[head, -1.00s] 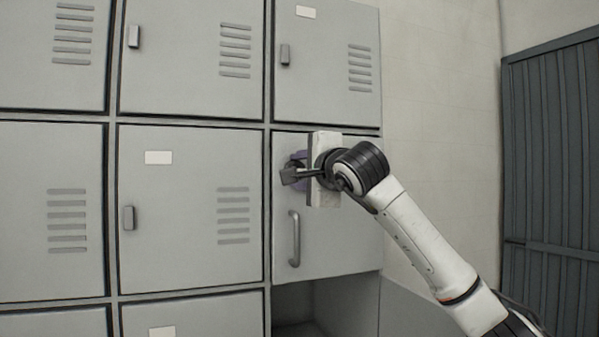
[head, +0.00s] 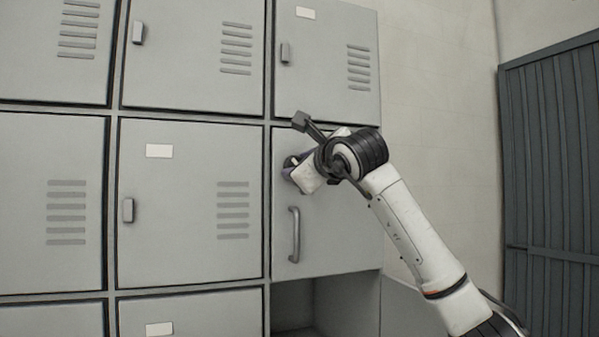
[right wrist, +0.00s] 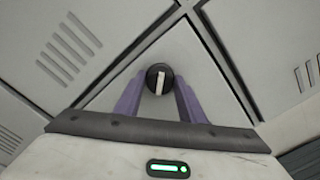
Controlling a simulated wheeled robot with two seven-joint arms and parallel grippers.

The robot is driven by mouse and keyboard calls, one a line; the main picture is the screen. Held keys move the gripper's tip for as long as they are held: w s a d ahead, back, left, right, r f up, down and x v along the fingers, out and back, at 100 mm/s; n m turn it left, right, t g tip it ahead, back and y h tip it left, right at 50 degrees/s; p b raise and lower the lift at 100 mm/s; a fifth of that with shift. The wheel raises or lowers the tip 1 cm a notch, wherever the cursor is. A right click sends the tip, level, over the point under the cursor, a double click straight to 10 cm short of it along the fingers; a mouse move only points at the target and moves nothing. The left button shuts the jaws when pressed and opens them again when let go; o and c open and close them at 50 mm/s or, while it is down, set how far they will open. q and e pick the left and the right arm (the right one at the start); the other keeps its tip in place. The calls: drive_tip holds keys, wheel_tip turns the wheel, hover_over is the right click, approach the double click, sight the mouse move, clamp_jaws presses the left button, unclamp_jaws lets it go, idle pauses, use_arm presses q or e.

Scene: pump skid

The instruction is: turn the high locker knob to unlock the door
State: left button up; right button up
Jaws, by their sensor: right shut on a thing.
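The high locker knob (right wrist: 159,79) is a round black knob with a pale bar across it, seen in the right wrist view between two purple fingers. My right gripper (right wrist: 159,90) is shut on it, and the pale bar runs roughly along the fingers. In the head view my right gripper (head: 290,167) is tilted at the upper left of the locker door (head: 345,240) and mostly hides the knob. The grey door looks closed, with a curved vertical handle (head: 294,235) below the knob. My left gripper is not in view.
Other grey locker doors (head: 190,215) with small latches and vent slots surround this one. An open compartment (head: 295,305) lies directly below. A plain wall (head: 435,100) and a dark ribbed panel (head: 555,170) stand to the right.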

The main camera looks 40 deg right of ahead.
drive_tip(key=m+b, duration=0.1)
drive_tip(key=m, duration=0.4)
drive_tip(key=shift+f+b, duration=0.1)
drive_tip(key=shift+b, duration=0.2)
drive_tip(key=shift+m, duration=1.3)
drive_tip(key=shift+m+b, duration=0.3)
drive_tip(key=shift+b, duration=0.05)
drive_tip(key=o, duration=1)
drive_tip(key=shift+o, duration=0.2)
